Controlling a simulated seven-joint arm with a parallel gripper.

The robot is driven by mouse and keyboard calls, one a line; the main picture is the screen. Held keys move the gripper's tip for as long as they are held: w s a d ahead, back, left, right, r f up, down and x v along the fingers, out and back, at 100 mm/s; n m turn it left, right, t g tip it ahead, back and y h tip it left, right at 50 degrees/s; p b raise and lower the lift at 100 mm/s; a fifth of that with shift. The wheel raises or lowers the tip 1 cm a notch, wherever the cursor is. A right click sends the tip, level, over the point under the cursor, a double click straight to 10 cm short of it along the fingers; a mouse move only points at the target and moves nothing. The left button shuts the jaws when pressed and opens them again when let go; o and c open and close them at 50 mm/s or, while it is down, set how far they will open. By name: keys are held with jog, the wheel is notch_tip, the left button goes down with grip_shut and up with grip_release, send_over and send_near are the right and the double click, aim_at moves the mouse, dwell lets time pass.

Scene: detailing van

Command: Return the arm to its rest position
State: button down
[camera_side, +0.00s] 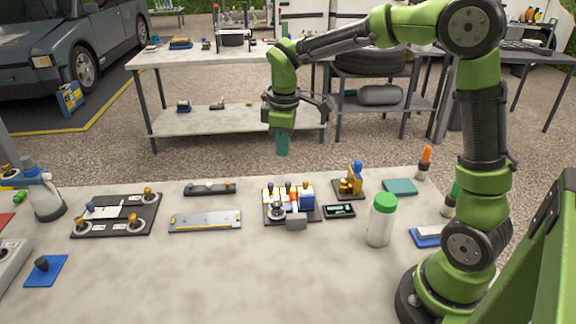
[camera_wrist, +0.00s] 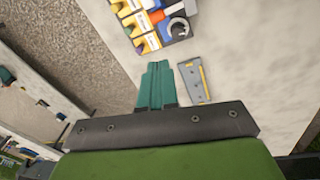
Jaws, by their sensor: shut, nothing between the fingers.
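My green arm reaches out from its base at the right of the side view, over the back of the pale worktable (camera_side: 190,290). My gripper (camera_side: 282,150) points down with its teal fingers shut and empty, above the table's far edge and clear of every object there. In the wrist view the shut teal fingers (camera_wrist: 155,70) show at the centre, with the table and its items below them.
The front middle of the table is clear.

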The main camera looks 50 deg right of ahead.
jog(key=s+a+r+m+t+y, duration=0.1)
jog(key=s+a+r+m+t, duration=0.1)
jog(key=s, duration=0.4)
jog(key=s+a+r+m+t+y, duration=0.1)
jog(key=s+a+m+t, duration=0.1)
jog(key=s+m, duration=0.3)
jog(key=s+a+r+m+t+y, duration=0.1)
jog(key=s+r+m+t, duration=0.1)
jog(key=s, duration=0.5)
jog(key=shift+a+r+m, duration=0.35)
jog(key=shift+a+m, duration=0.05)
jog(key=shift+m, duration=0.3)
